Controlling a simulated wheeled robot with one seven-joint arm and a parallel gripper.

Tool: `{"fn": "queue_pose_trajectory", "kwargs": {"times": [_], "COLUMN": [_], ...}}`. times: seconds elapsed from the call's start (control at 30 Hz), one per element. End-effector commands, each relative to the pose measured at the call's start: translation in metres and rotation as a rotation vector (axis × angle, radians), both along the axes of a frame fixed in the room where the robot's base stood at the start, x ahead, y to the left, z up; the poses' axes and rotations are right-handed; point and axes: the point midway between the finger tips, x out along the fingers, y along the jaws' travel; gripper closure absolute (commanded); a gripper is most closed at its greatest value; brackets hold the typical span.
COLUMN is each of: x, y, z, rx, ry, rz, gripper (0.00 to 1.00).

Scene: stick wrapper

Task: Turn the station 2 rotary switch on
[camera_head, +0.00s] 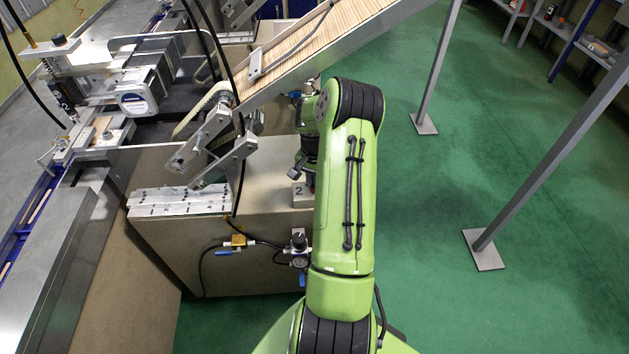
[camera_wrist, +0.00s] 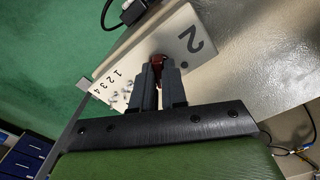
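The station 2 control box is a pale panel (camera_wrist: 128,66) marked with a large 2 in the wrist view, with a row of small numbers 1 to 4 and small metal parts. A dark red rotary switch (camera_wrist: 158,60) sits on it near the 2. My gripper (camera_wrist: 158,72) has its two dark fingers close together with the red knob between their tips. The fingers hide most of the knob, so its turned position cannot be read. In the head view the box (camera_head: 299,191) shows only its edge and the 2; my arm covers the rest.
A beige machine cabinet (camera_head: 225,255) stands left of my arm, with an air regulator (camera_head: 299,243) and hoses on its front. A sloped chute of wooden sticks (camera_head: 320,45) passes above and behind. Metal posts (camera_head: 535,165) stand at right on open green floor.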

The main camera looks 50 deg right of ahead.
Motion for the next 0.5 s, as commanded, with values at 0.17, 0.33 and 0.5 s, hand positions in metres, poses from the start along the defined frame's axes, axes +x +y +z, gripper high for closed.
{"fn": "queue_pose_trajectory", "kwargs": {"times": [0.17,0.33,0.5], "x": [0.0002,0.0004,0.0006], "y": [0.0000,0.0000,0.0000], "z": [0.0003,0.0004,-0.0001], "rx": [0.000,-0.002,-0.003], "ry": [0.000,0.001,0.001], "rz": [0.000,0.079,0.315], "gripper": [1.00,1.00,1.00]}}
